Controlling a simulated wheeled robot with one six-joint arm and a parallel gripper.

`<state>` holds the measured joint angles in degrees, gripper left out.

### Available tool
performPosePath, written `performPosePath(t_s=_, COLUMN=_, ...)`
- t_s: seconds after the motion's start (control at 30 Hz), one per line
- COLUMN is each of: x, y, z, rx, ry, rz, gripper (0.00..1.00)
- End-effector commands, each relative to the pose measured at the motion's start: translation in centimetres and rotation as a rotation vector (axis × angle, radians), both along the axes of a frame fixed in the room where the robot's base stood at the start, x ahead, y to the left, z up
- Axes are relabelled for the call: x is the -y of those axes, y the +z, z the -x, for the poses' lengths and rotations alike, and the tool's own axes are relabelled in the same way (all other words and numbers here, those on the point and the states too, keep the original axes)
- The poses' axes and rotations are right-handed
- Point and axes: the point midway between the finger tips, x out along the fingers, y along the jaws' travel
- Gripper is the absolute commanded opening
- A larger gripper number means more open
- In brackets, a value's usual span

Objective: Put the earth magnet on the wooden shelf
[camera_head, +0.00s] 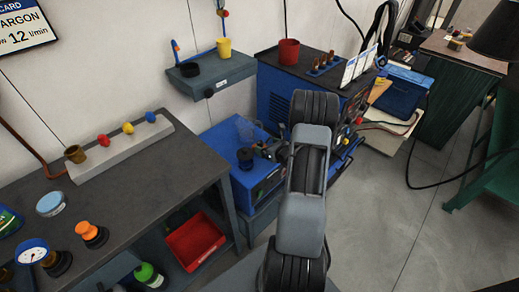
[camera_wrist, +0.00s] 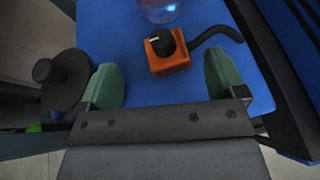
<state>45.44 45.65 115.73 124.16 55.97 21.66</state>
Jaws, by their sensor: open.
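The earth magnet (camera_wrist: 170,62), as I take it, is an orange block with a black round knob and a short black tail to the right. It lies on a blue surface (camera_wrist: 200,110) in the wrist view, just ahead of and between my fingertips. My gripper (camera_wrist: 160,78) is open, with a green finger on each side and nothing held. I cannot make the magnet out in the head view, where my arm covers part of the blue unit (camera_head: 262,188). A brown, wood-like top (camera_head: 460,52) on a green cabinet stands at the far right; I cannot tell whether it is the wooden shelf.
A black knobbed piece (camera_wrist: 62,82) stands left of my gripper, and a clear vessel (camera_wrist: 158,8) lies beyond the magnet. A dark workbench (camera_head: 150,180) with small items is at left. A grey wall shelf (camera_head: 225,72) is behind.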

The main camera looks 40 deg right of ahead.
Motion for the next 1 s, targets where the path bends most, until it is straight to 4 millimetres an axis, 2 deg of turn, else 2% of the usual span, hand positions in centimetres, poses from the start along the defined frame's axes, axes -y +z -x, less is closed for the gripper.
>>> performPosePath(t_s=0.27, x=0.0, y=-0.6, z=-1.6, rx=0.0, ry=0.001, rz=0.001, gripper=0.9)
performPosePath(t_s=0.6, x=0.0, y=-2.1, z=-5.4, rx=0.0, ry=0.002, rz=0.0, gripper=0.9)
performPosePath(t_s=0.9, x=0.0, y=-2.2, z=-5.8, rx=0.0, ry=0.0, rz=0.001, gripper=0.9)
performPosePath(t_s=1.0, x=0.0, y=-2.2, z=-5.8, rx=0.0, ry=0.0, rz=0.001, gripper=0.82)
